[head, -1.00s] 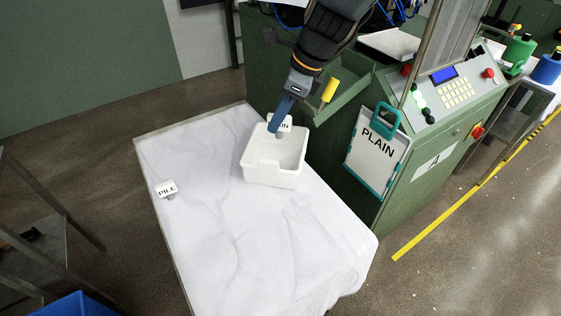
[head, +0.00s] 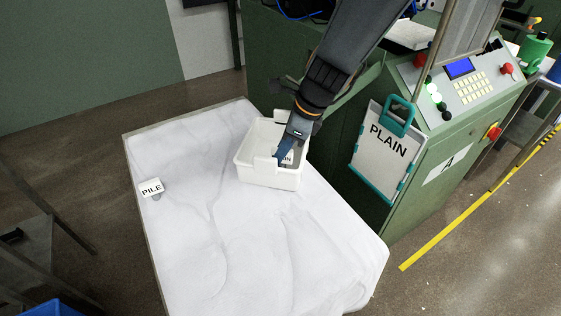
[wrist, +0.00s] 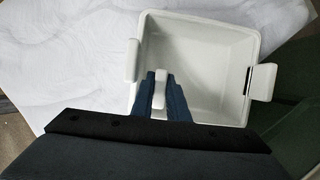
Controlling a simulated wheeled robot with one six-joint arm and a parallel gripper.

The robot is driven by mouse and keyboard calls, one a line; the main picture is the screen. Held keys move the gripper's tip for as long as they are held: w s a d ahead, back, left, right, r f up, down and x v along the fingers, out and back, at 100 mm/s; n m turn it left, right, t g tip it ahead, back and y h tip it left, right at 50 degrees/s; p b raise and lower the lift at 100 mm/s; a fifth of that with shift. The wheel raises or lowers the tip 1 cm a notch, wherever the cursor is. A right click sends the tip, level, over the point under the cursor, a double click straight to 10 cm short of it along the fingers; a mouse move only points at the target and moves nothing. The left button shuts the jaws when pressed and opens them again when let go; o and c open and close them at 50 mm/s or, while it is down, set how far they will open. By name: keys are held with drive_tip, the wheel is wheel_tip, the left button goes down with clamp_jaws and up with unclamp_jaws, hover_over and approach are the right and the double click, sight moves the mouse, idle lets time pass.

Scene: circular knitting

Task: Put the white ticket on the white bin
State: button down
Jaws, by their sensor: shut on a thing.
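The white bin (head: 265,178) stands on the white cloth-covered table, and its open inside shows in the wrist view (wrist: 205,65). My gripper (head: 283,158), with blue fingers, is over the right part of the bin in the head view. It is shut on a white ticket (head: 288,158), on which only the last letters, "IN", can be read. In the wrist view, my gripper (wrist: 160,82) has the ticket (wrist: 159,92) edge-on between its fingertips, over the bin's opening near one wall. I cannot tell whether the ticket touches the bin.
A second white ticket reading "PILE" (head: 151,188) stands near the table's left edge. The table (head: 225,245) is clear in front of the bin. A green machine (head: 435,160) with a "PLAIN" clipboard (head: 385,150) stands close to the table's right side.

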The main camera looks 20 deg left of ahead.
drive_tip(key=shift+f, duration=1.95)
drive_tip(key=c, duration=2)
unclamp_jaws()
drive_tip(key=shift+f, duration=0.1)
drive_tip(key=s+b+v, duration=0.1)
drive_tip(key=v, duration=1.1)
drive_tip(key=shift+s+d+f+n+t+h, duration=0.25)
drive_tip(key=shift+s+d+f+n+h, duration=0.8)
drive_tip(key=shift+d+n, duration=3.2)
drive_tip(key=shift+s+d+f+n+t+h, duration=0.35)
drive_tip(key=shift+s+d+n, duration=1.1)
drive_tip(key=shift+d, duration=5.65)
drive_tip(key=shift+s+d+f+n+t+h, duration=0.2)
drive_tip(key=shift+s+d+f+n+h, duration=0.9)
drive_tip(key=shift+d+n, duration=3.05)
